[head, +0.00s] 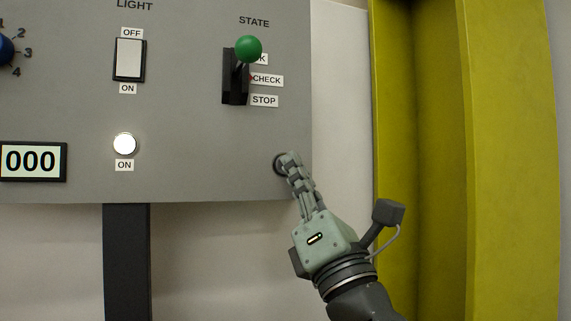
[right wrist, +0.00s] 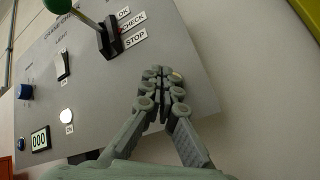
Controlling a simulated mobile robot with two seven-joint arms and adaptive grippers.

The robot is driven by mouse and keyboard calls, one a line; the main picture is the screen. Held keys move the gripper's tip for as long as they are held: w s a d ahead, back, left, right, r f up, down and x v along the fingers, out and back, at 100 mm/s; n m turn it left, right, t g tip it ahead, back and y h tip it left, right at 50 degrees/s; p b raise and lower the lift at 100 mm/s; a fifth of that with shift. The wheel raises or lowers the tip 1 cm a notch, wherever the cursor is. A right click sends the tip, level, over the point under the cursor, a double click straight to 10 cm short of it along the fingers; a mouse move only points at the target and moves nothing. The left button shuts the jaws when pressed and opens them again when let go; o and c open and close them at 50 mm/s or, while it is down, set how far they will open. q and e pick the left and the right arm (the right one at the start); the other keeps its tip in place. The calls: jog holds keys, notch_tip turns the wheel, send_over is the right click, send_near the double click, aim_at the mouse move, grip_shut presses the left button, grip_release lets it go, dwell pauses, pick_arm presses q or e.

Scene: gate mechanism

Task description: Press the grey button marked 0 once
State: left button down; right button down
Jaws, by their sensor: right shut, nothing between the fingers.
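My right gripper (head: 288,160) is shut and empty, with its fingertips at the lower right corner of the grey panel (head: 190,130). A dark round rim (head: 279,164) shows just left of and behind the fingertips, probably the button's edge. The fingers hide most of it, and no 0 mark can be read. In the right wrist view the shut fingertips (right wrist: 158,72) overlap the panel's right part. A small pale spot (right wrist: 176,77) shows beside them. I cannot tell whether the fingertips touch the button or whether it is pressed in. My left gripper is not in view.
Above the fingertips is the STATE lever with a green knob (head: 248,49). Further left are a white LIGHT rocker switch (head: 129,60), a lit round lamp (head: 125,144), a display reading 000 (head: 31,161) and a blue dial (head: 5,50). A yellow-green frame (head: 510,160) stands at right.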

jog(key=s, duration=0.1)
jog(key=s+d, duration=0.1)
jog(key=s, duration=0.1)
jog(key=s+d+p, duration=0.1)
jog(key=shift+s, duration=0.3)
dwell(0.3)
dwell(0.7)
